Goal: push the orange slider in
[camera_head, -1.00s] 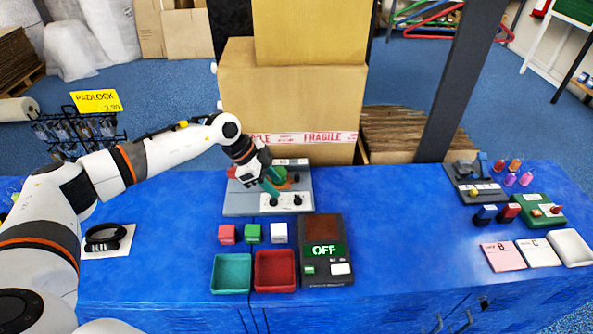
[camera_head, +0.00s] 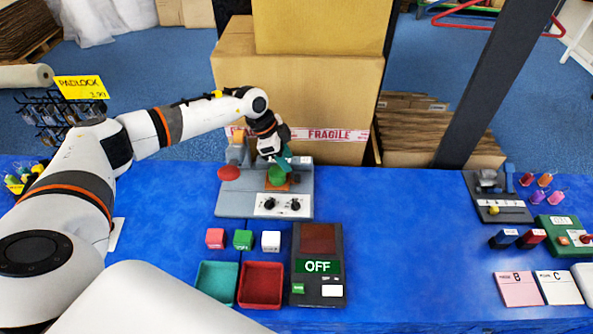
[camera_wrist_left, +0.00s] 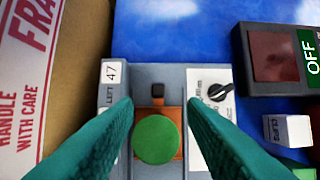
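A grey control panel (camera_head: 234,202) stands at the back of the blue table. My left gripper (camera_head: 284,161) is just above and behind the green knob. In the left wrist view its teal fingers (camera_wrist_left: 160,108) are spread either side of the knob, with nothing held between them. Whether they touch the panel, I cannot tell. My right gripper is not in view.
A large carton (camera_head: 345,90) stands close behind the panel. A red disc (camera_head: 229,173) is on the panel's left and dark dials (camera_head: 270,203) are at its front. An OFF display box (camera_head: 318,245), small cubes and trays stand in front. The middle right of the table is clear.

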